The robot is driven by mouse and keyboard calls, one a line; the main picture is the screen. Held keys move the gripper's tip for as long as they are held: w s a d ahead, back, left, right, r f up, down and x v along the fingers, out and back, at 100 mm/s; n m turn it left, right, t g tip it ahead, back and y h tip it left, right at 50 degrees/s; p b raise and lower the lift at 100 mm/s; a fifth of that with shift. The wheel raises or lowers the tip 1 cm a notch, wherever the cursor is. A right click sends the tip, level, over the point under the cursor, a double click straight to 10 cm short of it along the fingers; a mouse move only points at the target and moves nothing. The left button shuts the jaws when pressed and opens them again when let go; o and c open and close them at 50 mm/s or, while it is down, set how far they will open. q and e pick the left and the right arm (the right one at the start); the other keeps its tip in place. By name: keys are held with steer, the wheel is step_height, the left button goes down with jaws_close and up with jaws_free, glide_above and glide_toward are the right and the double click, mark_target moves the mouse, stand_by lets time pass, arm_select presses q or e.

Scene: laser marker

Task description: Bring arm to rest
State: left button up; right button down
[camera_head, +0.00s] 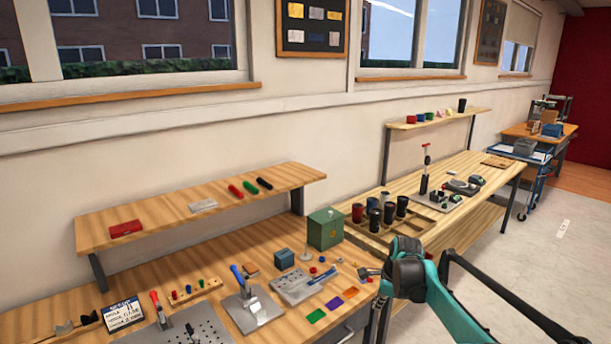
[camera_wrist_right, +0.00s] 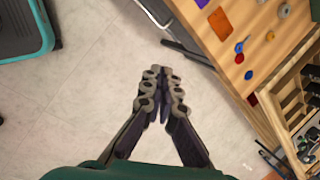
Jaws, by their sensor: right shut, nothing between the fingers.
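My right arm enters the head view from the lower right, its teal link reaching up to a dark wrist joint. My right gripper (camera_head: 369,274) shows small at the front edge of the workbench (camera_head: 235,250), pointing left. In the right wrist view my right gripper (camera_wrist_right: 164,90) has its fingers together, with nothing between them, above the pale floor (camera_wrist_right: 100,115). The bench edge lies to the right of the fingers there, apart from them. My left gripper is not in the head view.
The near bench carries a green box (camera_head: 325,229), a blue-handled press (camera_head: 249,303) and coloured plates (camera_head: 333,303). A wooden tray of dark cups (camera_head: 388,212) stands beyond. An upper shelf (camera_head: 200,205) holds small items. Open floor (camera_head: 575,235) lies to the right.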

steer(key=s+a+r+n+t, duration=0.15)
steer(key=s+r+n, duration=0.3)
steer(key=s, duration=0.45)
steer(key=s+a+r+n+t, duration=0.1)
steer(key=s+a+r+n, duration=0.1)
steer(key=s+r+n, duration=0.5)
steer(key=s+f+n, duration=0.3)
steer(key=s, duration=0.3)
steer(key=s+f+n+t, duration=0.1)
steer(key=s+f+n, duration=0.2)
steer(key=s, duration=0.3)
steer(key=s+f+n+h, duration=0.1)
steer(key=s+f+n, duration=0.2)
steer(key=s, duration=0.3)
steer(key=shift+s+a+n, duration=0.15)
steer(key=shift+a+n, duration=0.3)
steer(key=shift+n, duration=0.1)
